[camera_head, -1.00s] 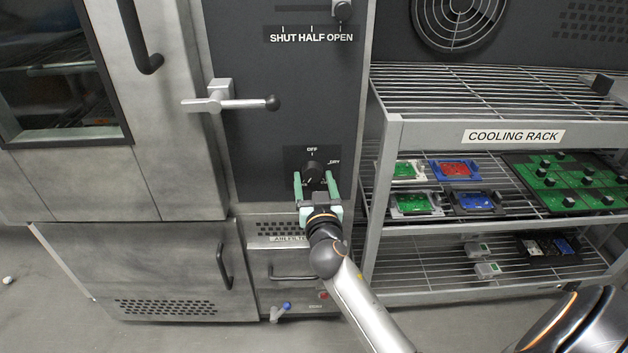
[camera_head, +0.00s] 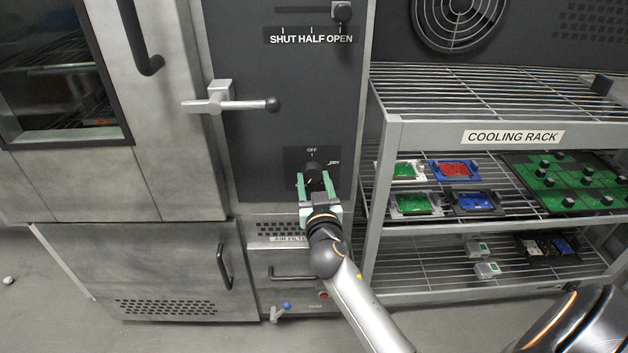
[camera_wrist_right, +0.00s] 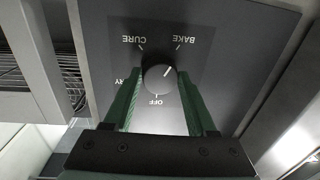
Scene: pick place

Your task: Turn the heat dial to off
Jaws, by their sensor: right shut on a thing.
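The heat dial (camera_head: 313,172) is a round black knob on the dark oven panel, with OFF printed above it in the head view. In the right wrist view the dial (camera_wrist_right: 158,78) appears upside down, with OFF at the bottom and CURE and BAKE at the top. Its white pointer line is toward the BAKE side, away from OFF. My right gripper (camera_head: 314,178) has green fingers, one on each side of the dial, and is shut on it. The fingers partly hide the DRY label in the wrist view. My left gripper is not in view.
A lever handle (camera_head: 235,104) sticks out above left of the dial. A slider knob (camera_head: 342,11) sits above the SHUT HALF OPEN label. The cooling rack (camera_head: 384,175) with trays stands close on the right. An air filter drawer is below the dial.

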